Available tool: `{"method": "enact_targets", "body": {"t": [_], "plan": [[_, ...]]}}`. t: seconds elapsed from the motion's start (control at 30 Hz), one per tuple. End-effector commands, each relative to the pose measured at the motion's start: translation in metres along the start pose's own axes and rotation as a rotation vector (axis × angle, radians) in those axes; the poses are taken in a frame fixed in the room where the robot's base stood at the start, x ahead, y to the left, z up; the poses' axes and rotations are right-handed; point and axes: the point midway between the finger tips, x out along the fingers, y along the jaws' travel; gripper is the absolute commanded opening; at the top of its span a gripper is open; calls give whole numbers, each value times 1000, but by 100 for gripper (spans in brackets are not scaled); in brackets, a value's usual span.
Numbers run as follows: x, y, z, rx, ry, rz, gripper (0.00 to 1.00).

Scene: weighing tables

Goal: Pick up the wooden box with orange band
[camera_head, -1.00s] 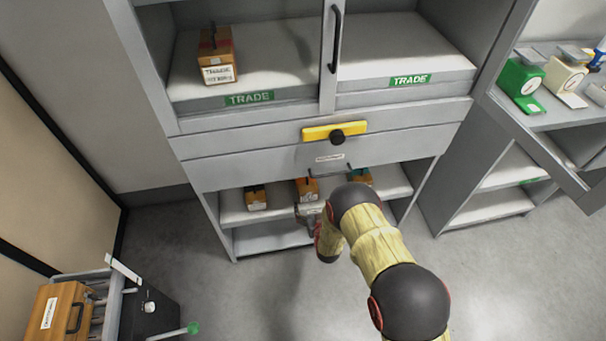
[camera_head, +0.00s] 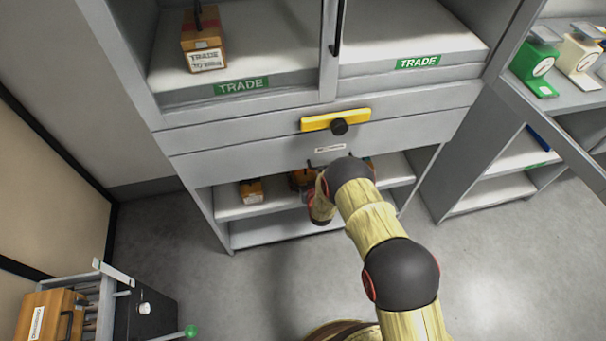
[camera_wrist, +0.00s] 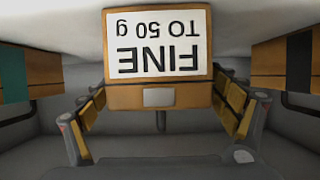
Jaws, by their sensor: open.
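A wooden box (camera_wrist: 160,97) labelled "FINE TO 50 g" fills the upper middle of the wrist view, upside down. It is the middle box on the lower shelf in the head view (camera_head: 300,179), partly hidden by my arm. I cannot make out an orange band on it. My gripper (camera_wrist: 160,108) is open, with one finger on each side of this box's near end. Whether the fingers touch it is unclear. In the head view my gripper is mostly hidden behind my wrist.
A box with a dark band (camera_wrist: 284,70) and a box with a teal band (camera_wrist: 30,75) flank the middle one. The drawer front (camera_head: 240,160) overhangs the lower shelf (camera_head: 232,211). Another wooden box (camera_head: 203,42) stands on the upper shelf.

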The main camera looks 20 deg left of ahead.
Motion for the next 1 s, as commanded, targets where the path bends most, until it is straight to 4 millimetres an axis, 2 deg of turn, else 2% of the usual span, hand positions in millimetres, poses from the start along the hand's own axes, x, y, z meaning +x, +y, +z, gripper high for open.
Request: {"method": "enact_targets", "body": {"t": [0.03,0.13,0.4,1.0], "plan": [[9,0,3,0,1,0,88],[16,0,2,0,0,0,88],[19,0,0,0,0,0,88],[18,0,0,0,0,0,54]]}}
